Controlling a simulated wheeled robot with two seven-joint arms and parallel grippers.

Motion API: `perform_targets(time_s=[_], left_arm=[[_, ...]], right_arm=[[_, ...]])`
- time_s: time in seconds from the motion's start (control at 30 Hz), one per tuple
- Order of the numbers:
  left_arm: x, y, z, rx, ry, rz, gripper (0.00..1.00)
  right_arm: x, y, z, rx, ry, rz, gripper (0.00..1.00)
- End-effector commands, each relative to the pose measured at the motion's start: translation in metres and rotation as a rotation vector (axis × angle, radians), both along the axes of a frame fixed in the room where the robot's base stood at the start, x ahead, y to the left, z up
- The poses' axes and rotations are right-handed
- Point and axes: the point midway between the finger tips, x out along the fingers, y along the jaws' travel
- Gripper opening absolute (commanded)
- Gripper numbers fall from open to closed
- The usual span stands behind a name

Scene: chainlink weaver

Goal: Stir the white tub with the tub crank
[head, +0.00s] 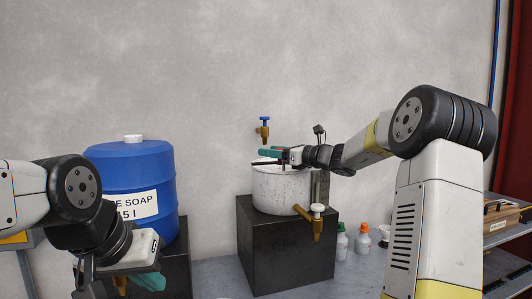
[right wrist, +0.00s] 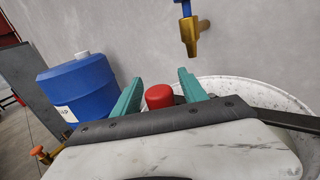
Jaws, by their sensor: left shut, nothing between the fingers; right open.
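The white speckled tub (head: 275,192) stands on a dark block; its rim shows in the right wrist view (right wrist: 262,88). The tub crank has a red knob (right wrist: 160,96) and what looks like a dark bar (right wrist: 295,122) across the tub top. My right gripper (right wrist: 160,78) is open, its teal fingers on either side of the knob, with gaps visible. In the head view the right gripper (head: 268,152) is over the tub's top; whether it touches the knob is unclear. My left gripper (head: 150,282) is shut and empty, low at the left.
A blue soap drum (head: 132,178) stands left of the tub. A brass tap with a blue handle (head: 265,128) is on the wall above the tub. A tub spigot (head: 317,222) sticks out in front. Small bottles (head: 363,240) stand at the right of the dark block (head: 285,255).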

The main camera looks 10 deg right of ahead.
Motion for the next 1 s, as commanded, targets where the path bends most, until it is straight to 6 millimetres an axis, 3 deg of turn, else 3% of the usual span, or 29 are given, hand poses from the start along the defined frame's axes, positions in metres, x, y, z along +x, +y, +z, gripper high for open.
perform_targets(time_s=[0.03,0.27,1.0], left_arm=[[0.0,0.0,0.0,0.0,0.0,0.0,0.0],[0.0,0.0,0.0,0.0,0.0,0.0,0.0],[0.0,0.0,0.0,0.0,0.0,0.0,0.0]], right_arm=[[-0.0001,-0.0002,0.0,0.0,0.0,0.0,0.45],[-0.0002,-0.0004,-0.0001,0.0,0.0,0.0,0.0],[-0.0003,-0.0005,-0.0004,-0.001,0.001,0.0,0.0]])
